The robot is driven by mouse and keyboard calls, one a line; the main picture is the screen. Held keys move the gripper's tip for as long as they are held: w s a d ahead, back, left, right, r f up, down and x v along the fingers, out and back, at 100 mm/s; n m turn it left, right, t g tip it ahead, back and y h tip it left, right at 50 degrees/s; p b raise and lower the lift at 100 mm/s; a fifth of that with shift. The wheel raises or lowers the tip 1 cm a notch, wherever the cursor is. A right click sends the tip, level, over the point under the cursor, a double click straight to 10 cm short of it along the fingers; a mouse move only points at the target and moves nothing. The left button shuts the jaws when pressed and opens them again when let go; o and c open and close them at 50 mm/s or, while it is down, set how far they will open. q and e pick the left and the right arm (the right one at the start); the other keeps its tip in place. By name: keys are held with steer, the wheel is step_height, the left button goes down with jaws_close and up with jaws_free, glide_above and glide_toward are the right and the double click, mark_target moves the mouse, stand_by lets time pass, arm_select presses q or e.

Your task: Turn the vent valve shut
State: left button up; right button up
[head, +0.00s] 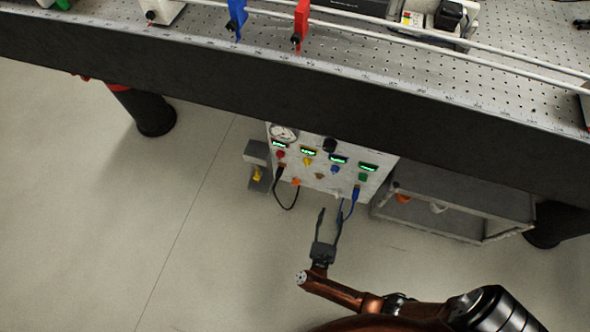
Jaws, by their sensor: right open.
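A light panel box (310,184) stands under the optical table, with a round gauge (284,133), a black knob (330,145), and red (280,154), yellow (307,161), blue (335,169) and green (362,177) knobs below small green displays. I cannot tell which of these small parts is the vent valve. My right gripper (331,211) is open and empty, its fingers pointing up the picture, just below the panel's lower edge. One finger overlaps the blue cable in the picture; contact cannot be told. My left gripper is not in view.
The optical table's dark front edge (230,75) runs above the panel. A black cable (287,205) and a blue cable (351,207) hang from the panel. A grey cart (450,222) stands to its right, a grey stand (257,153) to its left. Floor at left is clear.

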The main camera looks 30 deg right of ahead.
mark_target(338, 194)
arm_select(q)
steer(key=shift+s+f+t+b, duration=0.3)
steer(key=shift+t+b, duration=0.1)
steer(key=shift+b, duration=0.25)
arm_select(e)
steer(key=w+d+m, duration=0.1)
steer(key=w+d, duration=0.4)
steer(key=d, duration=0.1)
steer(key=shift+f, duration=0.2)
steer(key=shift+c, duration=0.7)
jaws_close()
